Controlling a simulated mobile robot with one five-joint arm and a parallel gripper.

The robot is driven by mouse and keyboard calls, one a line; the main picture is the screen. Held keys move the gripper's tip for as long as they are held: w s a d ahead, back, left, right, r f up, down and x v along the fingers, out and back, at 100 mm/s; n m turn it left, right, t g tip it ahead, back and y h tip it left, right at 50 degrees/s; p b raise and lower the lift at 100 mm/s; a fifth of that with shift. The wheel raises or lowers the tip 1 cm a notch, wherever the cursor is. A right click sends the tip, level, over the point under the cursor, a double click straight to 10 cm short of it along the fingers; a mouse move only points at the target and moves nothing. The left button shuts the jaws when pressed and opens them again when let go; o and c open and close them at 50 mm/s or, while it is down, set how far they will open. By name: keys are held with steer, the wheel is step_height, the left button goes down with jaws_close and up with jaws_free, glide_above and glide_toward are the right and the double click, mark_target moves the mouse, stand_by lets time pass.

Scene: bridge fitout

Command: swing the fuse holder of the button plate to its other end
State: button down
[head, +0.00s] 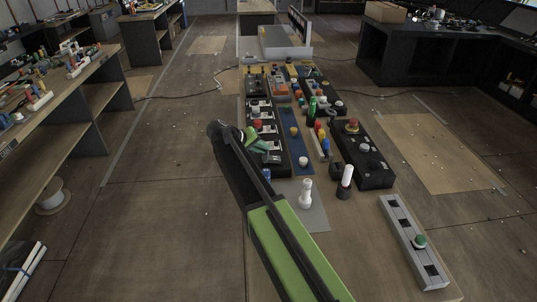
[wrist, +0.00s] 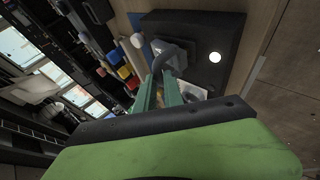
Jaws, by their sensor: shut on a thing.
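My gripper (head: 262,147) reaches over the near end of the left row of black plates in the head view. In the wrist view its two green fingers (wrist: 162,82) are shut on a dark grey curved piece (wrist: 171,52), which looks like the fuse holder. It stands at a black plate (wrist: 232,25), likely the button plate, with a white round knob (wrist: 215,57) beside it. In the head view the plate (head: 268,170) is partly hidden by my gripper and arm. I cannot tell which end the holder leans toward.
A blue strip with yellow knobs (head: 294,131) lies right of that plate. White posts (head: 306,191) and (head: 346,177) stand near. A black plate with a red button (head: 352,125) and a grey plate with a green button (head: 420,241) lie right. Open floor is left.

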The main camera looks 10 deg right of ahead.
steer(key=shift+a+f+h+b, duration=0.4)
steer(key=shift+f+b, duration=0.25)
steer(key=shift+a+f, duration=0.1)
steer(key=shift+a, duration=0.1)
steer(key=shift+s+a+f+b, duration=0.1)
steer(key=shift+a+f+b, duration=0.1)
steer(key=shift+b, duration=0.15)
steer(key=c, duration=1.5)
jaws_free()
steer(key=shift+a, duration=0.1)
steer(key=shift+o, duration=0.2)
